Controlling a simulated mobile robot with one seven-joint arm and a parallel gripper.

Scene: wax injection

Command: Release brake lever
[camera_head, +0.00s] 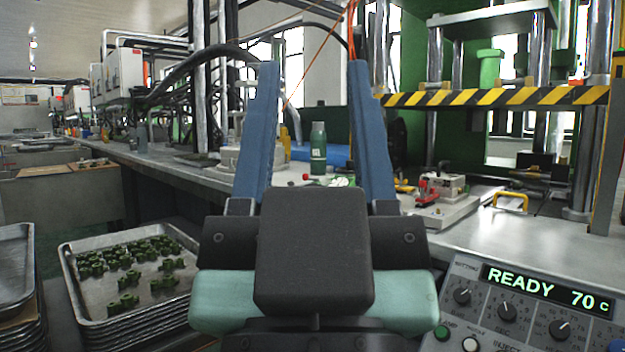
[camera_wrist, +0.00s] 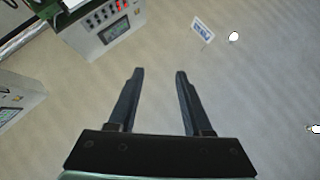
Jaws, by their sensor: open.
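My gripper (camera_head: 313,66) is raised in the middle of the head view, its two blue fingers upright and wide apart, with nothing between them. In the wrist view my gripper (camera_wrist: 160,72) is also open and empty, over a plain grey surface. I cannot pick out a brake lever with certainty. A device with a red clamp or handle (camera_head: 423,188) stands on the bench right of my gripper, apart from it. A small red knob (camera_head: 306,177) shows between the fingers, farther back. My gripper's body hides part of the bench.
A control panel (camera_head: 535,300) reading READY 70 C is at front right, below a press with a striped yellow-black bar (camera_head: 495,97). A yellow handle (camera_head: 511,196) is on the bench. A tray (camera_head: 95,325) of green parts is at left. A green bottle (camera_head: 318,150) stands behind the fingers.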

